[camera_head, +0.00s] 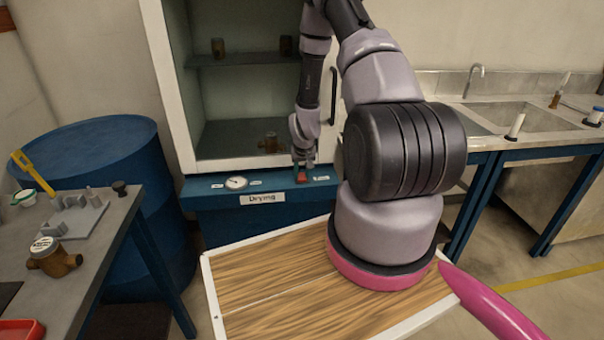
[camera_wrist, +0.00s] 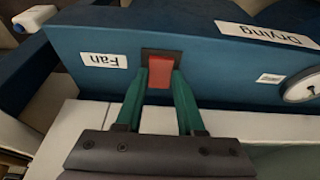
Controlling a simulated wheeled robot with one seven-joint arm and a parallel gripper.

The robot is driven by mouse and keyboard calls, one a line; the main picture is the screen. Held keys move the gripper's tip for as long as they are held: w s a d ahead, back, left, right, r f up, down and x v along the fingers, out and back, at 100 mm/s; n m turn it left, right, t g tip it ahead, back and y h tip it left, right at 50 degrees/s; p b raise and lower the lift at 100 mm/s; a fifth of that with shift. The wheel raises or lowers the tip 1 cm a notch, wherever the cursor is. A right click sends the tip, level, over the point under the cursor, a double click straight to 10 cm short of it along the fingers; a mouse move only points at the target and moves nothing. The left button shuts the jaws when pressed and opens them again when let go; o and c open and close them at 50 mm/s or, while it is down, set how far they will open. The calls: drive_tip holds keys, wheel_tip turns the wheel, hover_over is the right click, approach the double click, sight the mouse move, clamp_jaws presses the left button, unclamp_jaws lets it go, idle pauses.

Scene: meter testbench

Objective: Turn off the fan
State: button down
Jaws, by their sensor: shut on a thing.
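The red fan switch (camera_wrist: 160,76) sits in a dark square frame on the blue panel, beside the "Fan" label (camera_wrist: 104,60). My gripper (camera_wrist: 162,92) has its two green fingers shut on the red switch, one finger on each side. In the head view the red switch (camera_head: 302,178) shows small on the cabinet's blue front ledge, with my gripper (camera_head: 304,164) right above it. Which way the switch is tilted cannot be told.
A round gauge (camera_head: 236,183) and the "Drying" label (camera_head: 262,198) are left of the switch in the head view. The white-framed cabinet (camera_head: 172,85) stands behind. A blue drum (camera_head: 105,150) and a side table (camera_head: 105,222) are at left; a sink (camera_head: 535,118) is at right.

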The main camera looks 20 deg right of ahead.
sight(302, 179)
drive_tip(key=shift+w+d+g+y, duration=0.1)
drive_tip(key=shift+w+g+y, duration=0.15)
drive_tip(key=shift+g, duration=0.65)
drive_tip(key=shift+s, duration=0.1)
drive_tip(key=c, duration=0.5)
unclamp_jaws()
drive_tip(key=shift+r, duration=0.15)
drive_tip(key=shift+r, duration=0.35)
drive_tip(key=r, duration=0.6)
drive_tip(key=s+r, duration=0.1)
drive_tip(key=r, duration=0.2)
drive_tip(key=shift+s+a+r, duration=0.1)
drive_tip(key=shift+a+r, duration=0.1)
drive_tip(key=shift+r, duration=0.2)
